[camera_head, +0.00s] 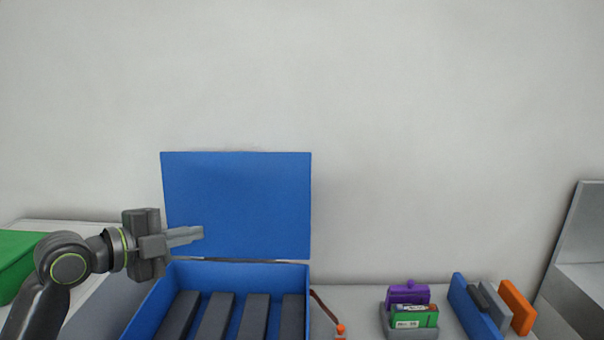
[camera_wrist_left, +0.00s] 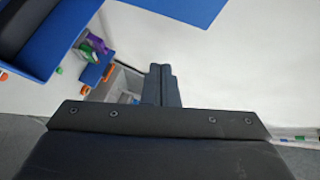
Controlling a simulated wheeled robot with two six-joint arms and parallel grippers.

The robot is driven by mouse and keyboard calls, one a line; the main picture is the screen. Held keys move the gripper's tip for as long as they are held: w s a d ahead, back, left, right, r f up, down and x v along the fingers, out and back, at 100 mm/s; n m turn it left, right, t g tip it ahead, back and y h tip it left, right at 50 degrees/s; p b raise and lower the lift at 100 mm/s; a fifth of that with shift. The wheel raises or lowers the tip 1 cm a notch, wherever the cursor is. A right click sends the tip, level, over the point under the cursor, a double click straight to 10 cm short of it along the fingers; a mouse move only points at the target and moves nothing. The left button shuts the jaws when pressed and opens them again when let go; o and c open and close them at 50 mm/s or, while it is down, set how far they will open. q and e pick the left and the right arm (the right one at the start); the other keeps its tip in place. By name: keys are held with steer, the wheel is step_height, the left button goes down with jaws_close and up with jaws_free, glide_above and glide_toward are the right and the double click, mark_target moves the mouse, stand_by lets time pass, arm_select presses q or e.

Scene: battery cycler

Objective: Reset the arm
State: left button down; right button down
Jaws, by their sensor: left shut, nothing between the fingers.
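My left gripper (camera_head: 186,236) is in the head view at the left, raised in front of the open blue lid and above the left rim of the blue box. Its fingers are shut with nothing between them and point to the right. In the left wrist view its closed fingers (camera_wrist_left: 162,86) show at the middle, with free space around them. My right gripper is in neither view.
The blue box (camera_head: 235,268) holds several dark bars, and its lid (camera_head: 240,205) stands open. To its right are a purple item (camera_head: 408,293), a green pack (camera_head: 415,317), a blue panel (camera_head: 472,308) and an orange panel (camera_head: 517,307). A green box (camera_head: 18,258) stands far left.

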arm_select(q)
steer(key=s+a+f+n+g+y, duration=0.15)
steer(key=s+f+n, duration=0.25)
steer(key=f, duration=0.4)
steer(key=s+a+f+n+y, duration=0.1)
steer(key=s+f+n+y, duration=0.2)
steer(key=f, duration=0.5)
steer(key=s+a+f+n+y, duration=0.15)
steer(key=s+f+n, duration=0.25)
steer(key=f, duration=0.4)
steer(key=s+a+f+n+g+y, duration=0.2)
steer(key=s+f+n, duration=0.2)
steer(key=s, duration=0.4)
steer(key=s+a+f+n+g+y, duration=0.2)
steer(key=s+f+n, duration=0.2)
steer(key=s, duration=0.5)
steer(key=s+a+f+n+g+y, duration=0.2)
steer(key=s+f+n, duration=0.25)
steer(key=s, duration=0.35)
step_height(320, 180, down, 26)
steer(key=a+g, duration=0.1)
steer(key=a, duration=0.1)
steer(key=s+d+f+g, duration=0.1)
steer(key=s+f, duration=1.3)
steer(key=s, duration=0.1)
steer(key=shift+d+f, duration=0.3)
steer(key=shift+d, duration=0.1)
